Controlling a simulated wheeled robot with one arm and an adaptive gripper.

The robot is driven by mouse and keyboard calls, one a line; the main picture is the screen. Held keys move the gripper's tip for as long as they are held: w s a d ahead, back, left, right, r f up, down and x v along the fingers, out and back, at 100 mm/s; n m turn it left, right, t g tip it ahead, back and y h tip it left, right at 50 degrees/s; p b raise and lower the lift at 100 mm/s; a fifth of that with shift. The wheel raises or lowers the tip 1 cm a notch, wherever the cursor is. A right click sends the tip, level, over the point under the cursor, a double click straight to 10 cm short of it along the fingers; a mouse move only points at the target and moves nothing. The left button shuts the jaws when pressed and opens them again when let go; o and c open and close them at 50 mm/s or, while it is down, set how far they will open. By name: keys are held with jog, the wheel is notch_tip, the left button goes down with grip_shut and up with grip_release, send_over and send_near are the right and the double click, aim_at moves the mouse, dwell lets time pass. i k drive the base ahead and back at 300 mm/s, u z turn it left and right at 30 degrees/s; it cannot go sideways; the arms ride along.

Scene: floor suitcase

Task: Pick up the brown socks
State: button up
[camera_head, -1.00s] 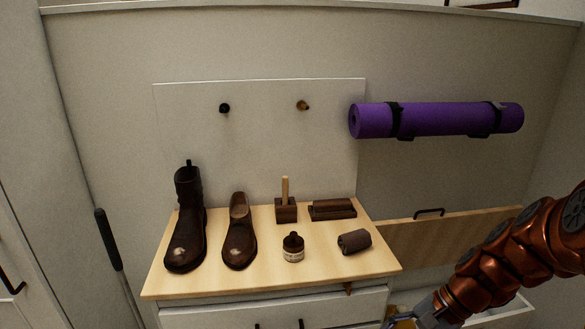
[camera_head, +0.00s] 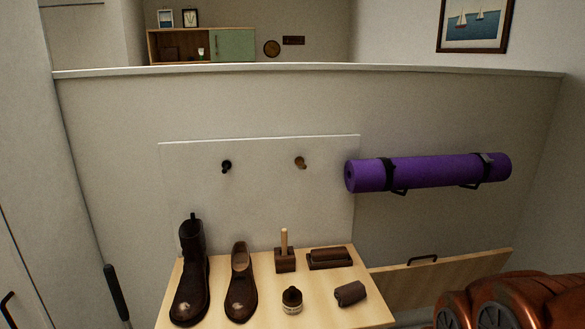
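The brown socks (camera_head: 350,294), a dark rolled bundle, lie on the right part of the light wooden cabinet top (camera_head: 370,314). A small labelled bottle (camera_head: 292,301) stands to their left, and a dark brush-like block (camera_head: 329,258) lies behind them. My gripper is out of view; only a copper-coloured part of my arm shows at the lower right, apart from the socks.
A tall boot (camera_head: 191,275) and a low shoe (camera_head: 240,285) stand at the left of the top. A wooden block with an upright handle (camera_head: 285,260) stands behind the bottle. A purple rolled mat (camera_head: 430,172) hangs on the wall above an open wooden panel (camera_head: 450,275).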

aim_at(349, 294)
jog(key=k, duration=1.2)
jog(key=u, duration=0.7)
jog(key=i, duration=1.2)
jog(key=z, duration=0.3)
